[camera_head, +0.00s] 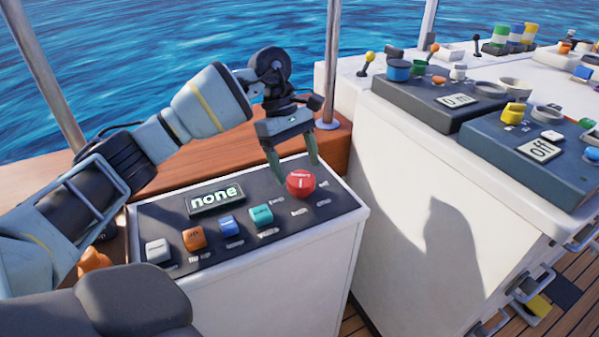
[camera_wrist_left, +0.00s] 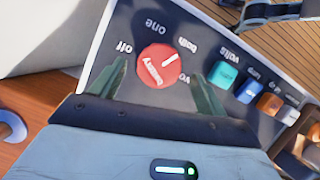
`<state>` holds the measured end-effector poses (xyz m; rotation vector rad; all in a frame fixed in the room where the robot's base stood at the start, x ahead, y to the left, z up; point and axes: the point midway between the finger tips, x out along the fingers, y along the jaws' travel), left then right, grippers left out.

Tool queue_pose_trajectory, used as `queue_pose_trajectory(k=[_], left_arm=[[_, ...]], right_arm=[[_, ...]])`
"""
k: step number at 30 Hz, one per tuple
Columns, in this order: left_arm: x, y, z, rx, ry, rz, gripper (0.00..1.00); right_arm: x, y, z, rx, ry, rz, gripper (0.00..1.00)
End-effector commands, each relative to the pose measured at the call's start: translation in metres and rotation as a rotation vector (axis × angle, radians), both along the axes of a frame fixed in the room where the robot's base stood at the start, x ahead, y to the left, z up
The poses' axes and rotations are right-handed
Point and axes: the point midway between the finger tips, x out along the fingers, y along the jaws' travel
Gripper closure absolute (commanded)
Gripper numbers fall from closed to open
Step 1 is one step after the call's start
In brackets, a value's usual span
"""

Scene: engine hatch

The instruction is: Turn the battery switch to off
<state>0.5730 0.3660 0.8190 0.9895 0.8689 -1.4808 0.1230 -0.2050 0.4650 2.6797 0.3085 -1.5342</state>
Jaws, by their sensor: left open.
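The battery switch is a round red knob (camera_head: 300,184) at the right end of a dark panel (camera_head: 340,208). It also shows in the left wrist view (camera_wrist_left: 158,66), with the labels "off", "one" and "both" around it. Its short white mark appears to point toward "both". My left gripper (camera_head: 297,170) is open just above the knob. In the left wrist view its two green fingers stand on either side of the knob; I cannot tell whether they touch it. My right gripper is not in view.
A taller white console (camera_head: 440,190) with knobs and levers stands to the right. A wooden rail (camera_head: 210,157) runs behind.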

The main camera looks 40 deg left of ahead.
Motion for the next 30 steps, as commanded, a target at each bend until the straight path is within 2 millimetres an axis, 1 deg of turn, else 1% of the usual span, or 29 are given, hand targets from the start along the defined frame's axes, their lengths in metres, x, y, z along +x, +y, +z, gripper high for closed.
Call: queue_pose_trajectory(k=[1, 6, 16, 26, 27, 30], left_arm=[[0.000, -0.003, -0.007, 0.000, 0.002, -0.001, 0.25], [-0.001, -0.008, -0.019, -0.001, 0.001, 0.000, 0.25], [-0.001, -0.009, -0.022, 0.000, -0.001, -0.001, 0.25], [-0.001, -0.009, -0.022, -0.001, 0.000, 0.000, 0.68], [-0.001, -0.009, -0.022, -0.001, 0.000, 0.000, 0.70], [-0.001, -0.009, -0.021, 0.000, -0.001, 0.004, 0.70]], right_arm=[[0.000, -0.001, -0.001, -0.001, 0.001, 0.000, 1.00], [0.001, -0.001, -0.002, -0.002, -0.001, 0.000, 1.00], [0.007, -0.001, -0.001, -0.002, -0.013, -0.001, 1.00], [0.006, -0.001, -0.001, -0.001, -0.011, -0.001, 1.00], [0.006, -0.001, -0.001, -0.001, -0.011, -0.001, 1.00], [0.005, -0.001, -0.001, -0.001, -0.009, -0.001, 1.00]])
